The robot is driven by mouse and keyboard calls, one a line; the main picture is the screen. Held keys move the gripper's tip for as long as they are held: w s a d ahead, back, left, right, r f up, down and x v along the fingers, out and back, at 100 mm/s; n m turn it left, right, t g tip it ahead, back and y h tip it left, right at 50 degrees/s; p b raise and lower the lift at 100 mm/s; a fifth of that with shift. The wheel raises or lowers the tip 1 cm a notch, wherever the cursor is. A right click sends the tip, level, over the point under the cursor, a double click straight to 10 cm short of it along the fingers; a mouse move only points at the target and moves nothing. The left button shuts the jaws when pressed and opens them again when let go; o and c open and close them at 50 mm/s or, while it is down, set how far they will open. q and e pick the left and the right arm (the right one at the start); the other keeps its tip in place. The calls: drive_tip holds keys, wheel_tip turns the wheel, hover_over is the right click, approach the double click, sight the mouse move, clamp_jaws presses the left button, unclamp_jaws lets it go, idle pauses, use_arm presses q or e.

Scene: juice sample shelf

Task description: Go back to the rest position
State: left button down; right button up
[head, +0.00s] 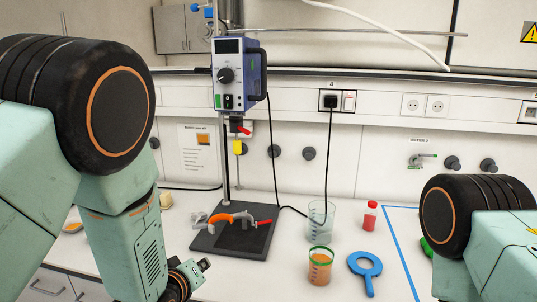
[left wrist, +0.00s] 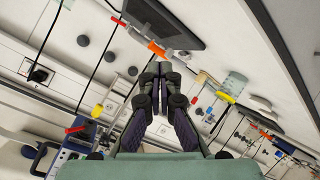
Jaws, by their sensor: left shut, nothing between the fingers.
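My left gripper (head: 197,268) shows at the lower left in the head view, partly hidden by my own left arm. It is in front of and to the left of the dark stand base (head: 205,240). In the left wrist view the fingers of my left gripper (left wrist: 161,72) are together, with nothing between them. My right arm enters at the right of the head view, but its gripper is out of the picture.
A stirrer (head: 239,75) hangs on the stand. Blue tape (head: 403,250) runs along the right.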

use_arm(q)
drive_tip(key=s+a+f+m+g+b, duration=0.2)
drive_tip(key=s+f+g+b, duration=0.2)
drive_tip(key=s+f, duration=0.8)
drive_tip(key=s+a+f+m+g+y+b, duration=0.1)
drive_tip(key=s+f+b, duration=0.5)
drive_tip(key=s+f, duration=0.6)
drive_tip(key=s+a+f+m+g+b, duration=0.2)
drive_tip(key=s+a+f+g+b, duration=0.2)
drive_tip(key=s+f+g, duration=0.3)
drive_tip(key=s+f+b, duration=0.1)
drive_tip(key=s+f, duration=0.4)
drive_tip(key=s, duration=0.2)
drive_tip(key=shift+s+a+f+m+y, duration=0.2)
drive_tip(key=shift+s+f+m+y, duration=0.1)
drive_tip(key=shift+m+y, duration=0.1)
use_arm(e)
wheel_tip(320, 180, down, 16)
